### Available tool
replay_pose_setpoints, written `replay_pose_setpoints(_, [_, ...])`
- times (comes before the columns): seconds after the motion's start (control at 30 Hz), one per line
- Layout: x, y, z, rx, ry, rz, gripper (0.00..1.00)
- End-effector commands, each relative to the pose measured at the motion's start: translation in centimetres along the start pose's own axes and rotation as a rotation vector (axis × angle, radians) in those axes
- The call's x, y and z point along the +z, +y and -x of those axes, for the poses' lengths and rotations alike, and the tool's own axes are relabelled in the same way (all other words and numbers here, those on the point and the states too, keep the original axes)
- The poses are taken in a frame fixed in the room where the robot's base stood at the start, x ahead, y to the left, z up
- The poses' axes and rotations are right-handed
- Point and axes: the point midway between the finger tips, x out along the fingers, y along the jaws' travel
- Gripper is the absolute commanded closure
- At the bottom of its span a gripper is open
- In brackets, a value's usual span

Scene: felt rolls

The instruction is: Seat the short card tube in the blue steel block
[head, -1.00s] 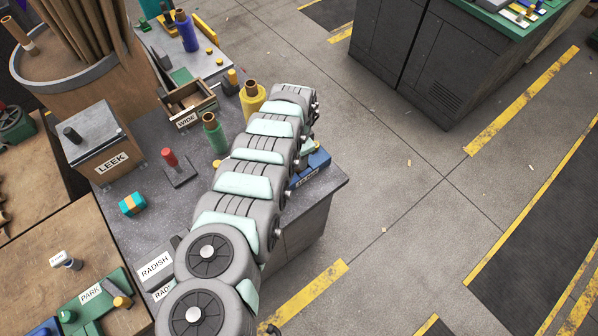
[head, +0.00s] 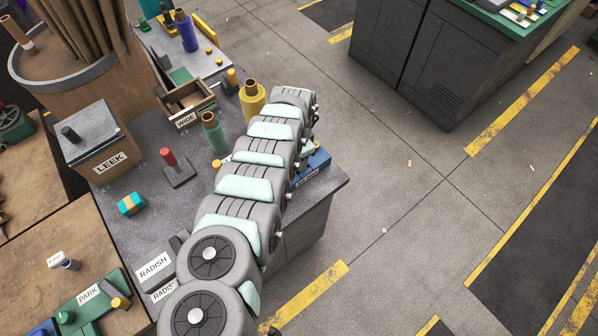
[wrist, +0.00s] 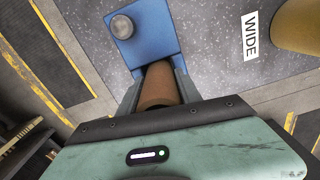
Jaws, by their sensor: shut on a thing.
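The short card tube (wrist: 158,86) is brown and sits between the fingers of my gripper (wrist: 157,72), which is shut on it in the wrist view. The blue steel block (wrist: 152,42) lies just beyond the fingertips, with a round grey peg or knob (wrist: 121,27) near its upper left corner. The tube's far end overlaps the block's near edge in this view; I cannot tell whether they touch. In the head view the blue block (head: 314,171) shows at the bench's right edge, partly behind my arm, which hides the gripper and tube.
A green spool (head: 214,135), a yellow spool (head: 252,100) and an open wooden box (head: 187,103) labelled WIDE stand behind my arm. A red-topped peg stand (head: 175,168) and a LEEK box (head: 100,145) are to the left. Floor is open right of the bench.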

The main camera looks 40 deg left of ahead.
Motion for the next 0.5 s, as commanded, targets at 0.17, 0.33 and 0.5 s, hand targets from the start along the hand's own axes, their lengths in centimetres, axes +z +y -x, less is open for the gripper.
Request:
replay_pose_setpoints(0.17, [-0.02,0.00,-0.26,0.000,0.000,0.000,1.00])
replay_pose_setpoints(0.33, [-0.02,0.00,-0.47,0.000,0.000,0.000,1.00])
replay_pose_setpoints(0.5, [-0.02,0.00,-0.67,0.000,0.000,0.000,1.00])
